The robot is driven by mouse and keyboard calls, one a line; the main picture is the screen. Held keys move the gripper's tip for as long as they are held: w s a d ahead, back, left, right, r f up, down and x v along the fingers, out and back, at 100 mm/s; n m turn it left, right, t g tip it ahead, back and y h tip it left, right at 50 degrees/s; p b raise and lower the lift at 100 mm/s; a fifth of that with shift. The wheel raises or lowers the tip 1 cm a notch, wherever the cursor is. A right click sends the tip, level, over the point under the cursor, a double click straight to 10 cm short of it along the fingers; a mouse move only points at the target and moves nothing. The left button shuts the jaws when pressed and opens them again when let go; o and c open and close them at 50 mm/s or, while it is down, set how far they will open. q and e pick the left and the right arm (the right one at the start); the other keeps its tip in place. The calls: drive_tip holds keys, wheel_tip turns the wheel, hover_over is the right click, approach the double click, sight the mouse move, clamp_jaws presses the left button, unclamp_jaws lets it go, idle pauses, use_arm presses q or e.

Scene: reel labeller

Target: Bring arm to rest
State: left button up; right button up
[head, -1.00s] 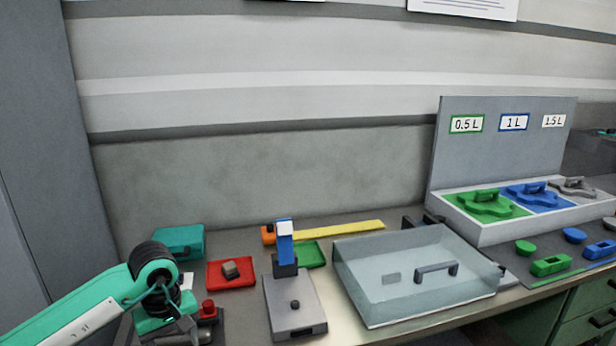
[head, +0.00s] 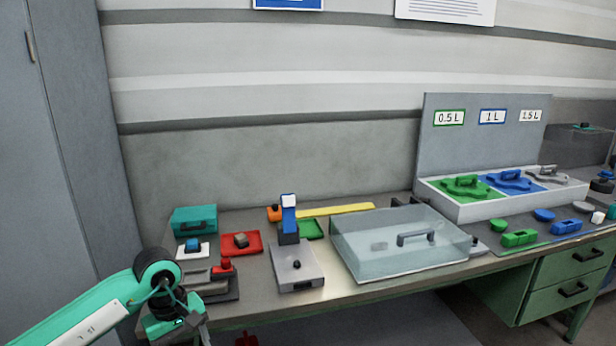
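My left arm, green with a black joint, comes in from the lower left. Its gripper (head: 203,335) is at the bottom edge, mostly cut off, in front of the bench's (head: 350,292) front edge and below its top. Whether its fingers are open or shut cannot be seen. Nothing is visibly held. My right arm and gripper are out of the picture.
Near the arm are a device with a red button (head: 225,265), a blue block (head: 192,245) on a white pad, a red tray (head: 241,243) and a teal box (head: 194,220). A grey device (head: 297,268) and a clear cover (head: 400,250) stand further right.

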use_arm(q)
drive_tip(key=w+d+f+n+t+h, duration=0.1)
drive_tip(key=w+d+f+n+h, duration=0.1)
drive_tip(key=d+f+n+h, duration=0.45)
drive_tip(key=w+d+f+n+h, duration=0.3)
drive_tip(key=d+f+n+h, duration=0.3)
drive_tip(key=n, duration=0.2)
drive_tip(key=s+a+f+n+t+y, duration=0.1)
drive_tip(key=a+f+n+t+y, duration=0.4)
drive_tip(key=f+n, duration=0.8)
drive_tip(key=s+a+f+n+t+y, duration=0.1)
drive_tip(key=a+f+n+t, duration=0.45)
drive_tip(key=f+n, duration=0.8)
drive_tip(key=s+a+f+n+g+y, duration=0.25)
drive_tip(key=s+f+n, duration=0.45)
drive_tip(key=s+f, duration=0.35)
drive_tip(key=s+a+f+n+g+y, duration=0.15)
drive_tip(key=s+f+n+y, duration=0.35)
drive_tip(key=s+f, duration=0.6)
drive_tip(key=s+f+n+g, duration=0.3)
drive_tip(key=s+n, duration=0.1)
drive_tip(key=s, duration=1)
drive_tip(key=s+f+n+g, duration=0.3)
drive_tip(key=s+f+n, duration=0.1)
drive_tip(key=s, duration=1)
drive_tip(key=shift+y, duration=0.3)
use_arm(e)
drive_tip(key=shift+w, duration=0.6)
